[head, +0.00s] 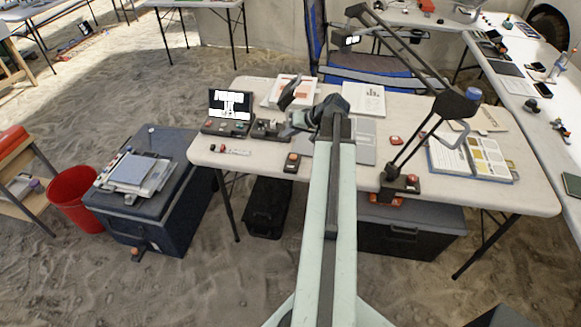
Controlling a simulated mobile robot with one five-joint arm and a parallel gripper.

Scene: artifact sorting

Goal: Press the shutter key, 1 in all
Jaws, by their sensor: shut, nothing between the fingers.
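A small dark box with an orange button (291,162) lies near the front edge of the table, left of my arm. A console with a lit screen (230,104) and several coloured keys stands at the table's left end. A small dark device with a reddish part (268,129) sits between the console and my gripper. No label tells me which of these is the shutter key. My gripper (296,121) is shut and empty over the back middle of the table, right of the small device. My arm hides part of the table and a grey laptop-like panel (364,142).
A jointed lamp-like arm on a base (401,184) rises over the table's right side. An open binder (470,158) and papers (363,98) lie on the table (520,199). A blue chair (372,69) stands behind. A dark chest (150,205) and red bin (73,194) stand left.

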